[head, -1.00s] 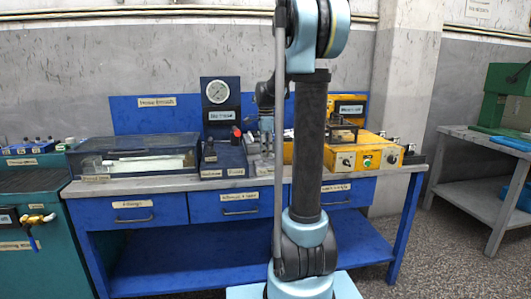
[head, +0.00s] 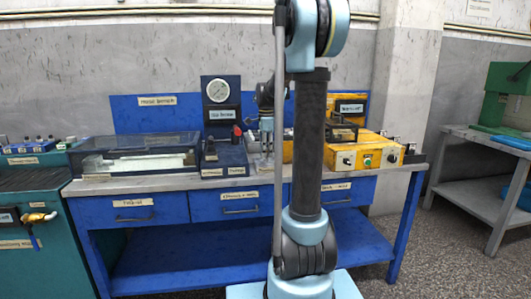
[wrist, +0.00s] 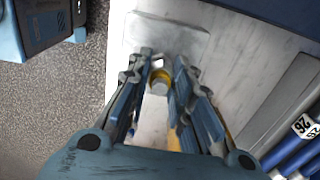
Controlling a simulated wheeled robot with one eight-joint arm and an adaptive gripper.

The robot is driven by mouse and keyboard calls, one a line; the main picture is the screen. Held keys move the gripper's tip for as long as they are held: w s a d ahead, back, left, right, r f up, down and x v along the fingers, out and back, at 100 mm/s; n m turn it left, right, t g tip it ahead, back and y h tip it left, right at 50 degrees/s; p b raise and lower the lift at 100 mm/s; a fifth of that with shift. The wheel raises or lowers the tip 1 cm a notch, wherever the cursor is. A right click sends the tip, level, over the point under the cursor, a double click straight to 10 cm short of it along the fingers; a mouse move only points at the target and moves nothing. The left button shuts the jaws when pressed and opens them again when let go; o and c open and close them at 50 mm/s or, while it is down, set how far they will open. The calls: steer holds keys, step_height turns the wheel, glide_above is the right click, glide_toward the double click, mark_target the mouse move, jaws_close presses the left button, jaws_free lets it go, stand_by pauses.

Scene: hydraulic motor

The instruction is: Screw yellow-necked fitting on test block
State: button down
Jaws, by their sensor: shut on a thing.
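My gripper (wrist: 164,68) points down over the bench in the wrist view, with its blue fingers shut on the yellow-necked fitting (wrist: 158,87). The fitting shows a pale metal end and a yellow ring between the fingers. A light grey flat piece (wrist: 190,38) lies just beyond the fingertips, probably the test block or its base. Whether the fitting touches it or is threaded in it cannot be told. In the head view my gripper (head: 266,135) is low over the middle of the bench, beside my dark arm link, and the fitting is too small to make out.
A dark blue gauge stand (head: 219,115) is just left of my gripper. A yellow machine (head: 368,152) stands right, partly behind my arm. A clear-lidded case (head: 135,145) is at the left of the blue bench. The bench edge and floor (wrist: 70,110) show in the wrist view.

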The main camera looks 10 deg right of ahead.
steer(key=m, duration=0.5)
steer(key=shift+f+m, duration=0.1)
steer(key=shift+m, duration=0.3)
steer(key=m, duration=0.5)
steer(key=shift+m, duration=0.3)
steer(key=c, duration=1.5)
jaws_free()
